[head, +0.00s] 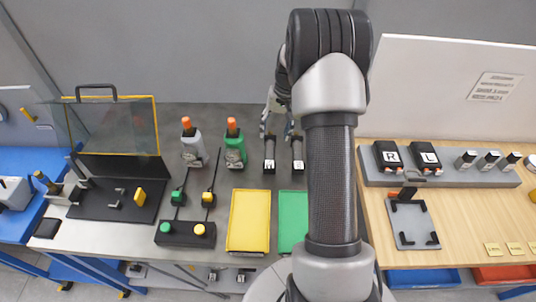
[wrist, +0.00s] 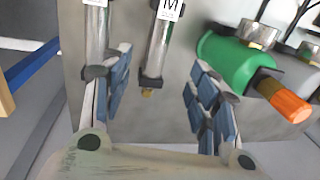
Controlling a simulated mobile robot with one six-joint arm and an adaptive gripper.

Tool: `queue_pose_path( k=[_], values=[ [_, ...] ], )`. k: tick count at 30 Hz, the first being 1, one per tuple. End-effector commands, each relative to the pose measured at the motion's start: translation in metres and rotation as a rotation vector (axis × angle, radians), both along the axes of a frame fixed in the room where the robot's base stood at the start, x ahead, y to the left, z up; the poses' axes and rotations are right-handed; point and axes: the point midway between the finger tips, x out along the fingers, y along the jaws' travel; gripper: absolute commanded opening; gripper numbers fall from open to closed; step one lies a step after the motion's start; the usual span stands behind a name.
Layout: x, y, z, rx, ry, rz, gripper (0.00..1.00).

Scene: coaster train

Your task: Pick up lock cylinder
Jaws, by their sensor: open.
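Two dark and silver cylinders with white labels, which look like the lock cylinders, lie side by side on the grey bench. The left one (head: 270,152), marked M, is also in the wrist view (wrist: 158,48), with a brass tip. The other one (head: 297,152) shows at the wrist view's left (wrist: 97,38), partly behind a finger; its label is cut off there. My gripper (head: 277,127) is open and empty above the cylinders' far ends. In the wrist view its blue-padded fingers (wrist: 160,88) stand apart, with the M cylinder between them in the picture.
A green bottle with an orange cap (head: 235,148) and a grey one (head: 193,147) stand left of the cylinders. A yellow tray (head: 249,222) and a green tray (head: 292,222) lie nearer. A wooden table (head: 455,235) with a grey rack (head: 440,179) is at right.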

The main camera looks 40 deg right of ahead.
Motion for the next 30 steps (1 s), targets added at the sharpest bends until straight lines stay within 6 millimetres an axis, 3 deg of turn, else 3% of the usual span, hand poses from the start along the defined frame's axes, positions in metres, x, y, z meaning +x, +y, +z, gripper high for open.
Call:
queue_pose_path(
  k=[1,6,17,25,30],
  values=[
    [0.001,0.002,-0.015,0.002,0.002,0.001,0.55],
    [0.004,0.006,-0.046,0.000,0.002,0.002,0.55],
    [0.007,0.007,-0.071,-0.001,0.000,0.002,0.55],
    [0.011,0.006,-0.111,0.001,0.001,0.003,0.55],
    [0.012,0.007,-0.115,-0.001,-0.002,0.002,0.55]
  ],
)
